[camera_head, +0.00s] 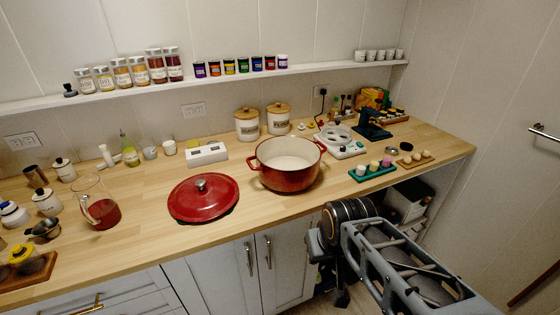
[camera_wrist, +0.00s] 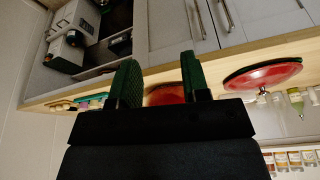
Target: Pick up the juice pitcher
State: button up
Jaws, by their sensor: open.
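The juice pitcher (camera_head: 105,214) is a clear glass jug with red liquid in its lower part. It stands upright at the left of the wooden counter in the head view, its handle toward the left front. I cannot make it out in the wrist view. My gripper (camera_wrist: 160,60) is open in the wrist view, with two dark green fingers apart and nothing between them. In the head view my arm is at the lower right, in front of the counter and far from the pitcher; its fingers are not clear there.
A red pot (camera_head: 288,178) and a red lid (camera_head: 203,197) occupy the middle of the counter (camera_head: 250,219). A dark cup (camera_head: 36,176), white jars (camera_head: 46,203), a small metal pot (camera_head: 43,229) and a wooden board (camera_head: 38,278) crowd the pitcher's left. Bare counter lies between pitcher and lid.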

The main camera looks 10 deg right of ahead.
aim_at(97, 205)
jog(key=i, duration=0.75)
jog(key=u, duration=0.15)
jog(key=k, duration=0.4)
jog(key=z, duration=1.1)
jog(key=i, duration=0.3)
jog(key=u, duration=4.55)
jog(key=i, duration=0.65)
